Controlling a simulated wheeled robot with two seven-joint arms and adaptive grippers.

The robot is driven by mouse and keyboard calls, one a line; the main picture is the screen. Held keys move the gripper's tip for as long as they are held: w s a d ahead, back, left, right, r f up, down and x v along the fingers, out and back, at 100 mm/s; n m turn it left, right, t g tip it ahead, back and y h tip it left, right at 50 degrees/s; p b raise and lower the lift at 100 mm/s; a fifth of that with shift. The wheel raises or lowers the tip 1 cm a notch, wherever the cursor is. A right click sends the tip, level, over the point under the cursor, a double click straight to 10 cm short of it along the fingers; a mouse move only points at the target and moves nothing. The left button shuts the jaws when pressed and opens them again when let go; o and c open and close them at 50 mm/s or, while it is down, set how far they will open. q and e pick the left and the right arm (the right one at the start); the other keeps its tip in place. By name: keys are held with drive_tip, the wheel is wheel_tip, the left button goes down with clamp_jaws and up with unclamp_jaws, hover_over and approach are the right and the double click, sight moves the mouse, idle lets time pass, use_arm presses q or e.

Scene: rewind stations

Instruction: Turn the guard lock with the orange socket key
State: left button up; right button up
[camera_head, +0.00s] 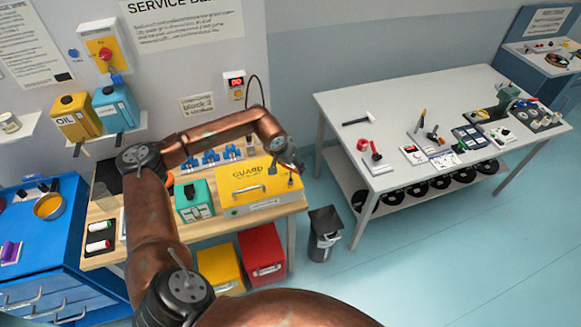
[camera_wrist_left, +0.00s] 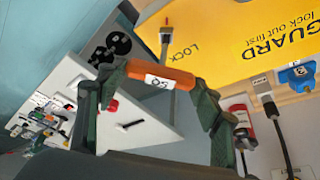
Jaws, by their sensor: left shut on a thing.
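The orange socket key (camera_wrist_left: 161,75) lies crosswise between the fingers of my left gripper (camera_wrist_left: 155,88), which is shut on its handle. A thin metal shaft with a red band (camera_wrist_left: 165,38) shows beyond the handle, next to the word LOCK on the yellow guard (camera_wrist_left: 230,30). I cannot tell whether the key sits on the lock. In the head view my left gripper (camera_head: 291,168) is above the right end of the guard (camera_head: 250,182), which lies on the wooden bench. The lock itself is not clear there. My right gripper is not in view.
A teal box (camera_head: 194,202) and blue parts (camera_head: 210,157) stand beside the guard. Red (camera_head: 262,252) and yellow (camera_head: 220,268) bins are below the bench. A black waste bin (camera_head: 325,232) stands on the floor. A white table (camera_head: 400,105) with tools is to the right.

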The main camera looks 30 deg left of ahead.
use_arm(q)
drive_tip(key=shift+m+h+b, duration=0.3)
drive_tip(key=shift+m+b, duration=0.1)
drive_tip(key=shift+m, duration=0.4)
drive_tip(key=shift+r, duration=0.15)
drive_tip(key=shift+r+p, duration=1.3)
drive_tip(key=shift+r, duration=1.6)
